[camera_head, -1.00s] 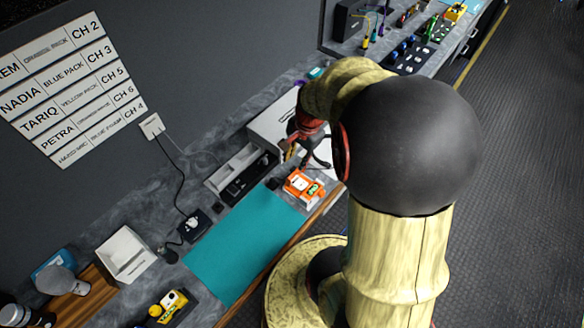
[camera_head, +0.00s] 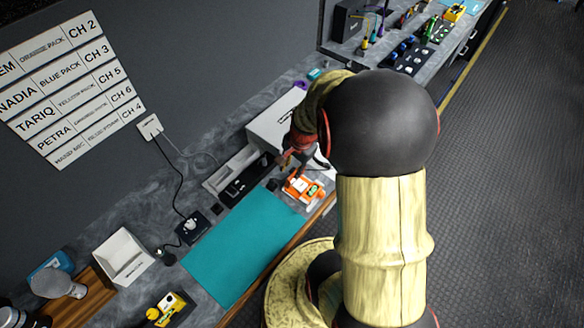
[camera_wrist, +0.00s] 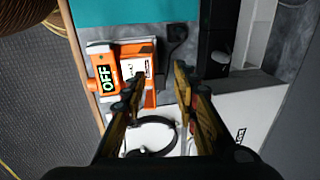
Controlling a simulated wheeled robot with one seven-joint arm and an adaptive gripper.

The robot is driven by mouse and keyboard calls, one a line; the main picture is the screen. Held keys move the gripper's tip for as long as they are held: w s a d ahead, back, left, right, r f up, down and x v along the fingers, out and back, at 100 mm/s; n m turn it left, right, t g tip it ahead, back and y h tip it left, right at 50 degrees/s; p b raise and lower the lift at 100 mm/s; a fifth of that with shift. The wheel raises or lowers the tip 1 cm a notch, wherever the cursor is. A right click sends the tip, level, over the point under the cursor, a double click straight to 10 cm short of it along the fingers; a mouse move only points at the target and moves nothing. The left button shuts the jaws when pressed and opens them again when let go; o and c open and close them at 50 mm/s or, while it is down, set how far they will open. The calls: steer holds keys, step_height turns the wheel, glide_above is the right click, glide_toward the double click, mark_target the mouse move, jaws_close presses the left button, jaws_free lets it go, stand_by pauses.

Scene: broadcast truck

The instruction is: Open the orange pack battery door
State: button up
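The orange pack (camera_head: 297,193) lies at the right end of the teal mat (camera_head: 240,245). In the wrist view the orange pack (camera_wrist: 131,52) has a green "OFF" display and a white label. My gripper (camera_wrist: 160,76) is open and empty, its two fingers apart. The left fingertip overlaps the label end of the pack in the picture; I cannot tell whether it touches. In the head view my gripper (camera_head: 287,160) is just above and beside the pack, partly hidden by my arm. I cannot make out the battery door or whether it is open.
A white box (camera_head: 268,125) stands behind my gripper, and a pale tray (camera_head: 232,170) lies to its left. A black cord (camera_wrist: 174,52) lies beside the pack. A yellow pack (camera_head: 170,305) is at the lower left. Most of the teal mat is clear.

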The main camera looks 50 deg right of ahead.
steer(key=shift+c, duration=1)
jaws_close()
steer(key=shift+w+r+g+p, duration=0.15)
steer(key=shift+g+p, duration=0.15)
steer(key=shift+p, duration=0.45)
steer(key=w+g+p, duration=0.1)
steer(key=p, duration=0.1)
steer(key=shift+a+p, duration=0.1)
steer(key=shift+p, duration=0.2)
steer(key=w+g, duration=0.1)
steer(key=w+f+g+p, duration=0.1)
steer(key=g, duration=0.1)
steer(key=shift+w, duration=0.65)
